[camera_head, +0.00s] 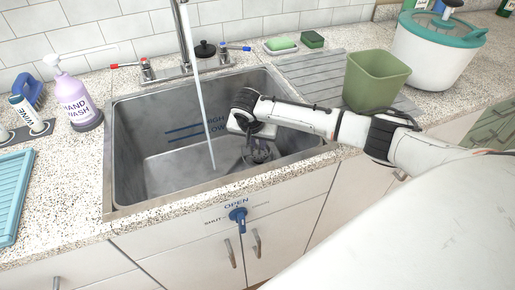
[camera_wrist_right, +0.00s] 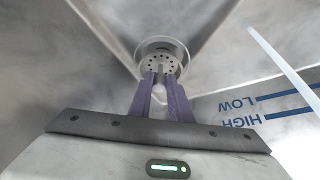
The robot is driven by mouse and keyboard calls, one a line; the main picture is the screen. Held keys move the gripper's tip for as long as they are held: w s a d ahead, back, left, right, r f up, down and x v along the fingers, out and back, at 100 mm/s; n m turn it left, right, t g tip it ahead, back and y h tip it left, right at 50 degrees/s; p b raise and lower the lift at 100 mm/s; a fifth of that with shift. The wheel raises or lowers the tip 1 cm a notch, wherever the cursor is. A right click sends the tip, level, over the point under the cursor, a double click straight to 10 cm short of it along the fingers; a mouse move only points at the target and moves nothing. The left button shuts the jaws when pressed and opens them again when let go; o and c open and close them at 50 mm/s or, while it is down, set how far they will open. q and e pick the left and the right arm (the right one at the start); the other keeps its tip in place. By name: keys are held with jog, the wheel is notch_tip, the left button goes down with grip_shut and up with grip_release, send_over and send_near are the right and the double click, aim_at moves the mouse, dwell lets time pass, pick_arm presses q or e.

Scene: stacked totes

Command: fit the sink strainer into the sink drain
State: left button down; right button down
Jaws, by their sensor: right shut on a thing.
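The steel sink (camera_head: 150,135) has HIGH and LOW marks on its wall. My right gripper (camera_head: 257,158) reaches down inside it, toward the right part of the basin. In the right wrist view, my right gripper (camera_wrist_right: 163,90) is shut on the post of the sink strainer, a round metal disc with holes (camera_wrist_right: 161,65). The strainer lines up with the round drain (camera_wrist_right: 160,45) and overlaps it in the picture. I cannot tell whether it sits in the drain or just above. In the head view the gripper and shadow hide most of the strainer. My left gripper is not in view.
Water (camera_head: 197,95) runs from the faucet (camera_head: 182,35) into the sink, left of my arm. A green bin (camera_head: 375,80) stands on the drainboard beside my right arm. A hand wash bottle (camera_head: 76,100) stands left. A blue valve handle (camera_head: 238,215) is on the cabinet front.

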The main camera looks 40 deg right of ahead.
jog(key=shift+f, duration=1.1)
jog(key=shift+f, duration=0.2)
jog(key=c, duration=1.6)
grip_release()
jog(key=shift+c, duration=0.2)
jog(key=shift+r, duration=0.3)
jog(key=p+v, duration=0.1)
jog(key=v, duration=1)
jog(key=shift+r, duration=0.4)
